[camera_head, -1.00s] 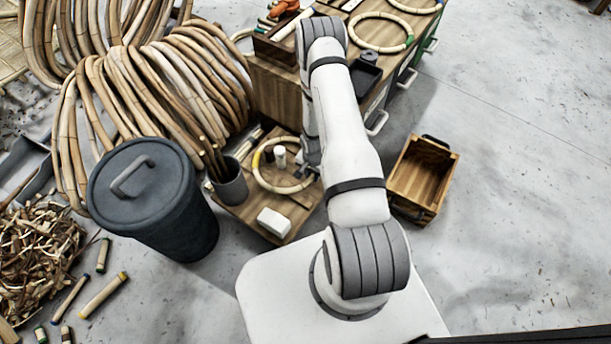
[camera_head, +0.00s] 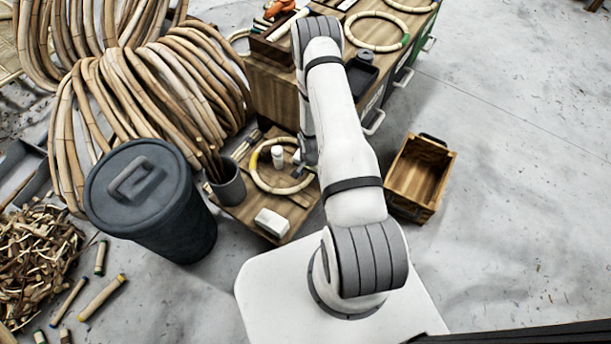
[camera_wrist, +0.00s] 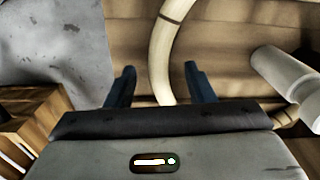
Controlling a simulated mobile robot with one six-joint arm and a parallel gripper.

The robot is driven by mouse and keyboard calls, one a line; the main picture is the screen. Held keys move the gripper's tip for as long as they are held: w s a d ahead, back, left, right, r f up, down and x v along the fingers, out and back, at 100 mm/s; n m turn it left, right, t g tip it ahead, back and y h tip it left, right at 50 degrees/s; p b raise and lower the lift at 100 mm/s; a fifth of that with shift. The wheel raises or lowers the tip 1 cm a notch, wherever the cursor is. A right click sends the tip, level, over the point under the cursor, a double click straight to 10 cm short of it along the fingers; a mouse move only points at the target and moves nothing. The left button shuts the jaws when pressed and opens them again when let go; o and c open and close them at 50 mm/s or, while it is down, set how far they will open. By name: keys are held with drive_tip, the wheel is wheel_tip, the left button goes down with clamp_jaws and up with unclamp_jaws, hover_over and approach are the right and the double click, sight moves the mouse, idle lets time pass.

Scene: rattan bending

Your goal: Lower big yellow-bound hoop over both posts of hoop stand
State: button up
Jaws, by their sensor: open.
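The big pale hoop with a yellow binding (camera_head: 255,160) lies low over the small wooden table (camera_head: 240,212). It rings a white post (camera_head: 277,154); a second white piece shows beside my gripper, partly hidden. I cannot tell whether the hoop rests fully on the stand. My gripper (camera_head: 304,170) is at the hoop's right side, largely covered by my arm. In the wrist view my gripper (camera_wrist: 161,85) is open, and the pale hoop (camera_wrist: 163,52) passes between or just beyond its fingers. A white post (camera_wrist: 284,76) lies to the right.
A white block (camera_head: 272,223) and a grey cup of sticks (camera_head: 229,185) sit on the low table. A dark lidded bin (camera_head: 150,205) stands left, and a wooden crate (camera_head: 424,175) right. The workbench (camera_head: 270,90) with other hoops is behind. Floor at right is clear.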

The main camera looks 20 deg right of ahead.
wheel_tip(320, 180, up, 8)
drive_tip(key=p, duration=0.6)
drive_tip(key=shift+f, duration=0.2)
drive_tip(key=w+a+r+n+p, duration=0.1)
drive_tip(key=r+p, duration=0.3)
drive_tip(key=r, duration=1)
drive_tip(key=w+a+r+n+t+p, duration=0.15)
drive_tip(key=r+p, duration=0.25)
drive_tip(key=r, duration=1)
drive_tip(key=w+a+r+n+p, duration=0.15)
drive_tip(key=r+p, duration=0.25)
drive_tip(key=r, duration=1)
drive_tip(key=s+a+r+n+p, duration=0.2)
drive_tip(key=s+r+p, duration=0.2)
drive_tip(key=s+r, duration=0.3)
drive_tip(key=s+a+r+n+p, duration=0.1)
drive_tip(key=s+r+p, duration=0.3)
drive_tip(key=r, duration=1.3)
drive_tip(key=s+a+r+n+t+p, duration=0.1)
drive_tip(key=s+a+r+n+p, duration=0.1)
drive_tip(key=s+r, duration=0.8)
wheel_tip(320, 180, up, 2)
drive_tip(key=n+p, duration=0.1)
drive_tip(key=p, duration=0.1)
drive_tip(key=shift+s+a+r+p, duration=0.15)
drive_tip(key=shift+s+a+p, duration=0.1)
drive_tip(key=shift+a+p, duration=0.15)
